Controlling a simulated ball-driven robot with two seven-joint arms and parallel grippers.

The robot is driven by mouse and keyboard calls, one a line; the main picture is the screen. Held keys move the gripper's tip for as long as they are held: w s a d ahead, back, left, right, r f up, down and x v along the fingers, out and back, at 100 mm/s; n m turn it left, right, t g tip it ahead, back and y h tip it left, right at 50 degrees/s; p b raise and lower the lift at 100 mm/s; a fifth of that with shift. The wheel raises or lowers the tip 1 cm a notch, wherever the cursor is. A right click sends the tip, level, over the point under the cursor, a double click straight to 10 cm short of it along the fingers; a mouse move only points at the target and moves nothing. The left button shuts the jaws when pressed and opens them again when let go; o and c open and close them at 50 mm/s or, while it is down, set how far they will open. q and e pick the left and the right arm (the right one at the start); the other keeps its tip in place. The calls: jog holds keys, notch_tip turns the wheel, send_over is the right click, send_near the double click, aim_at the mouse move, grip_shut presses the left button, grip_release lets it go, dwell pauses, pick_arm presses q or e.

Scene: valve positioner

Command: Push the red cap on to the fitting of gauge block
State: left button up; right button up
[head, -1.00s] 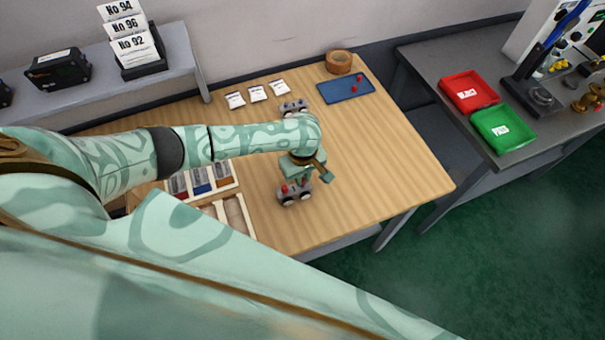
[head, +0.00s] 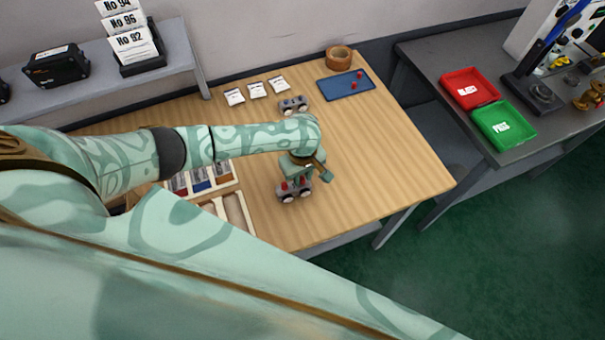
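A grey gauge block (head: 294,196) with round gauges on its front stands on the wooden bench. Red shows on its top left (head: 284,186) and, smaller, near its top right beside my gripper. A second grey block (head: 293,104) stands farther back, partly behind my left arm. My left gripper (head: 300,180) points down over the nearer block, touching it or just above. Its fingertips are too small and covered to show whether they are open or hold a red cap. My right gripper is out of view. Two small red caps (head: 354,85) lie on the blue mat (head: 338,90).
A sectioned parts tray (head: 236,186) is left of the block, under my arm. White labelled bags (head: 257,90) and a tape roll (head: 339,57) lie at the back. Red (head: 470,88) and green (head: 503,123) trays are on the right bench. The wooden bench's right side is clear.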

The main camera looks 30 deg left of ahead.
aim_at(302, 179)
pick_arm(q)
jog(key=shift+o, duration=1)
jog(key=shift+r, duration=0.1)
jog(key=shift+r, duration=0.35)
notch_tip(302, 179, up, 16)
jog(key=p, duration=0.7)
jog(key=shift+f, duration=0.25)
